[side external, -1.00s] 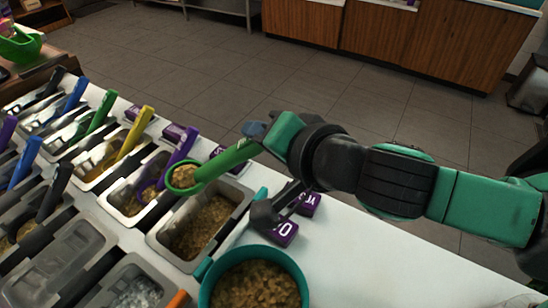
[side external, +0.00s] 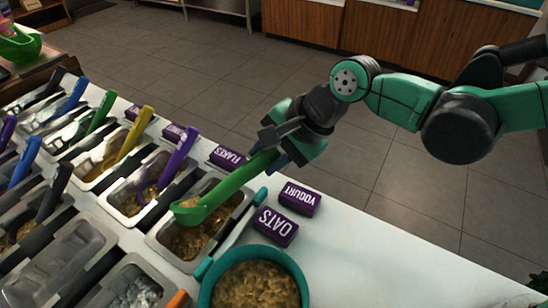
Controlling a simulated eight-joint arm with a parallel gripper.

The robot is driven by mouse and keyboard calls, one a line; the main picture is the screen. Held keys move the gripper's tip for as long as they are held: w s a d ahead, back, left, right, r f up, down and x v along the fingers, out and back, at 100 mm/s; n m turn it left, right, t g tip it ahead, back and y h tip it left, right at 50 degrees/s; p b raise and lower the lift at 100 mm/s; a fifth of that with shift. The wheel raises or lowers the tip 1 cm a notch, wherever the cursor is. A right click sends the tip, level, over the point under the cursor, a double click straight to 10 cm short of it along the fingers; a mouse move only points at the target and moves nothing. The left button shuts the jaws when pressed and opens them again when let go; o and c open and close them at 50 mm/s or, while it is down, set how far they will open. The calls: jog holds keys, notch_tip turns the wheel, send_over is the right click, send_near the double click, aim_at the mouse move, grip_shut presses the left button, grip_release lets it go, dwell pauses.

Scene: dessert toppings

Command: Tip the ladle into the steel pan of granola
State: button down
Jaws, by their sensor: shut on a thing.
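The green ladle (side external: 227,190) is held by its handle in my gripper (side external: 268,148), which is shut on it. The ladle's bowl (side external: 190,210) is over the steel pan of granola (side external: 165,243), low at the pan's opening and tilted. Some brown granola (side external: 190,240) shows in the pan below and beside the bowl. How much the bowl itself holds is hard to tell. My gripper is above the counter's back edge, behind the pan.
A teal bowl of brown grains (side external: 256,280) stands just right of the pan. Purple blocks labelled OATS (side external: 275,226), YOGURT (side external: 299,198) and FLAKES (side external: 228,156) sit on the white counter (side external: 380,265). Several pans with coloured ladles fill the left, including a purple ladle (side external: 178,160) close by.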

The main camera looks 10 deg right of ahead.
jog(key=w+f+g, duration=0.1)
jog(key=w+f+m+g+y, duration=0.1)
jog(key=g, duration=0.1)
jog(key=w+d+f+m+g, duration=0.1)
jog(key=f+g, duration=0.1)
jog(key=shift+w+y, duration=0.35)
jog(key=shift+y, duration=0.05)
jog(key=shift+w+d+f+m+g+y, duration=0.15)
jog(key=shift+f+m+g+y, duration=0.1)
jog(key=shift+f+g, duration=0.3)
jog(key=shift+w+a+f+m+g+y, duration=0.1)
jog(key=shift+w+f+m+g+y, duration=0.15)
jog(key=shift+g, duration=0.55)
jog(key=shift+w+d+f+m+g+y, duration=0.1)
jog(key=shift+f+g+y, duration=0.1)
jog(key=shift+f+g, duration=0.4)
jog(key=shift+r, duration=0.1)
